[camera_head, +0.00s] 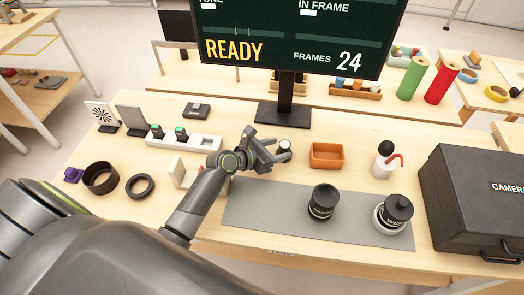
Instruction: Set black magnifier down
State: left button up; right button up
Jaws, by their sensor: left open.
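A small round dark piece with a pale top (285,145), which may be the black magnifier, is at the tips of my left gripper, left of the orange tray. My left gripper (279,150) is open, with its fingers on either side of this piece or just beside it. The fingers partly hide it, and I cannot tell whether they touch it. It seems to be on or close to the wooden table (225,117), behind the grey mat (262,212). My right gripper is not in view.
Black lenses (323,203) (397,211) are on the mat. The monitor stand (284,116) is behind. A black case (480,200) fills the right. Black rings (140,186) lie left.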

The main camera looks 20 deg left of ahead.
pick_arm(q)
jog(key=v, duration=0.6)
jog(key=shift+s+a+r, duration=0.15)
jog(key=shift+s, duration=0.15)
